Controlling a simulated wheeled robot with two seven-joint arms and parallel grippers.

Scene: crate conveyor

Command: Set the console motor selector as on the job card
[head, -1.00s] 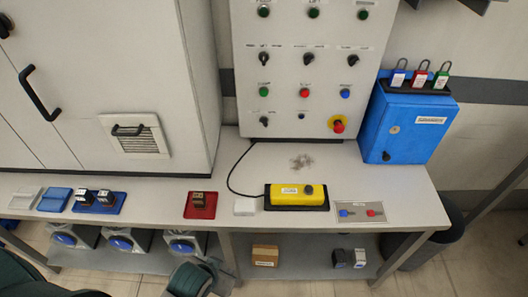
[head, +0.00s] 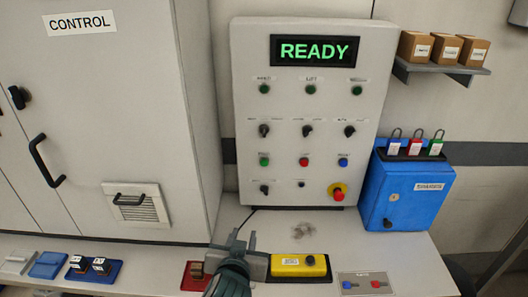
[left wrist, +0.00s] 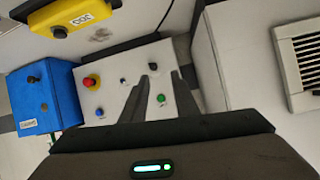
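The console (head: 313,222) stands upright behind the bench, its display (head: 314,51) reading READY in green. It carries a row of three black selector knobs: left (head: 264,130), middle (head: 307,131) and right (head: 350,131). Another black knob (head: 265,189) sits lower left. The labels are too small to read, so I cannot tell which is the motor selector. No job card is recognisable. My left gripper (head: 244,240) is over the bench, below and in front of the console, touching no knob. In the left wrist view its fingers (left wrist: 160,77) are apart and empty, pointing towards the console (left wrist: 112,100). My right gripper is not visible.
A red emergency button (head: 338,192) sticks out at the console's lower right. A yellow control box (head: 299,266) lies on the bench close to my left gripper. A tall cabinet (head: 100,110) stands at left.

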